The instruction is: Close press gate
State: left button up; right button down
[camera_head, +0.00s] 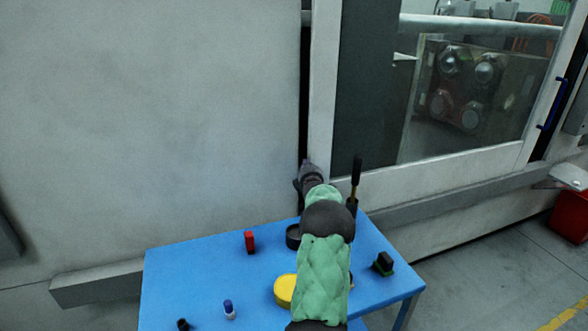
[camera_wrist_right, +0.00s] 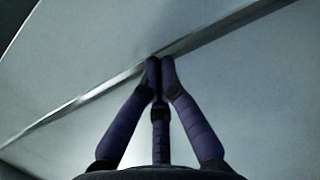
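The press gate (camera_head: 325,110) is a pale sliding door with a large window and a blue handle (camera_head: 552,103) at its right. A narrow dark gap (camera_head: 304,95) runs between the gate's left edge and the pale wall panel (camera_head: 150,120). My right gripper (camera_head: 307,167) is at the lower left edge of the gate, by this gap. In the right wrist view, its fingers (camera_wrist_right: 160,68) are together with nothing visible between them, and their tips are at a slanting metal edge. I cannot tell whether they touch it. My left gripper is not in view.
A blue table (camera_head: 190,265) stands below my right arm. It holds a red-capped item (camera_head: 250,242), a yellow round tin (camera_head: 285,290), a dark round container (camera_head: 293,237), a black stamp-like item (camera_head: 383,263) and small bottles. A red bin (camera_head: 570,215) stands at the far right.

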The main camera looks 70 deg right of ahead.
aim_at(329, 134)
jog(key=s+d, duration=0.3)
jog(key=s, duration=0.1)
jog(key=s+d+p, duration=0.1)
jog(key=s+d, duration=0.1)
jog(key=s, duration=0.1)
jog(key=shift+d+r, duration=0.1)
jog(key=shift+d, duration=0.25)
notch_tip(329, 134, up, 10)
jog(key=shift+f, duration=0.1)
